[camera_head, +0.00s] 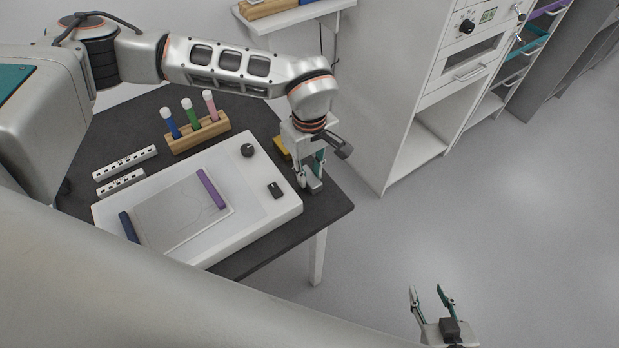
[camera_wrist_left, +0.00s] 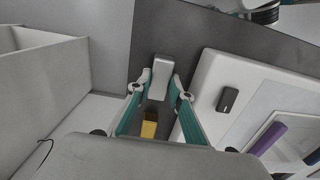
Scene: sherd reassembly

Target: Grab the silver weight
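The silver weight (camera_head: 313,184), a small grey block, is at the right end of the dark table. In the left wrist view the weight (camera_wrist_left: 162,76) shows at my fingertips. My left gripper (camera_head: 311,174) points down over it; the left wrist view shows the gripper (camera_wrist_left: 160,87) with its fingers apart, one on each side of the weight. A small gap seems to show beside the left fingertip, so I see no firm grip. My right gripper (camera_head: 432,292) is open and empty over the floor, far from the table.
A yellow block (camera_wrist_left: 149,129) is close to my left gripper. A rack (camera_head: 198,134) of tubes stands behind. A white cabinet (camera_head: 400,100) stands right.

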